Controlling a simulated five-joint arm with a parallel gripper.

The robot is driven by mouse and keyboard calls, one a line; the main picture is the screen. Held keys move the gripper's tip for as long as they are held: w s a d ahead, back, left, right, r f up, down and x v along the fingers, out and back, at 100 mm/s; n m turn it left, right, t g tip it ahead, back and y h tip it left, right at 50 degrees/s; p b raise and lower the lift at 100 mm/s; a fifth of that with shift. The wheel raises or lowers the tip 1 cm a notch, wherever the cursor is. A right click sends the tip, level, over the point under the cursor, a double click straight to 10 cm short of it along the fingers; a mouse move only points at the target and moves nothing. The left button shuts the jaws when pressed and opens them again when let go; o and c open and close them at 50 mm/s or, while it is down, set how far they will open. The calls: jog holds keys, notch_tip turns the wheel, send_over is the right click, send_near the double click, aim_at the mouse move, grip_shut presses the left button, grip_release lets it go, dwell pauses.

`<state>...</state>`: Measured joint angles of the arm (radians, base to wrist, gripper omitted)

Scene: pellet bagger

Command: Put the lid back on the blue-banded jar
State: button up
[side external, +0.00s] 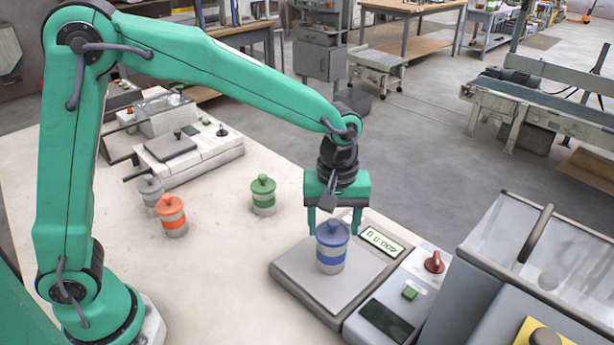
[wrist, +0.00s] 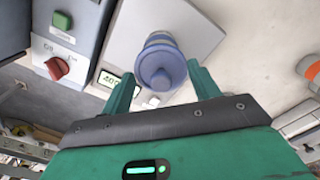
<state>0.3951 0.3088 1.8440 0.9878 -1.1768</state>
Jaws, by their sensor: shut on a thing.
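The blue-banded jar (side external: 331,258) stands upright on the grey plate of a scale (side external: 300,283). Its blue lid (side external: 332,233), with a round knob, is at the jar's top and looks level; I cannot tell whether it is fully seated. My gripper (side external: 334,236) points down over the jar, with one finger on either side of the lid, and is shut on it. In the wrist view, the lid (wrist: 160,72) lies between the two green fingers, with the jar (wrist: 161,40) mostly hidden behind it.
A green-banded jar (side external: 263,198), an orange-banded jar (side external: 172,217) and a grey jar (side external: 151,190) stand lidded on the pale table, left of the scale. A control box with a red knob (side external: 434,262) and a clear-covered machine (side external: 540,240) are close on the right. The table's middle is free.

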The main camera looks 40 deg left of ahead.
dwell(0.4)
jog(key=o, duration=1.3)
jog(key=shift+r, duration=0.25)
jog(key=shift+r, duration=3.3)
grip_shut()
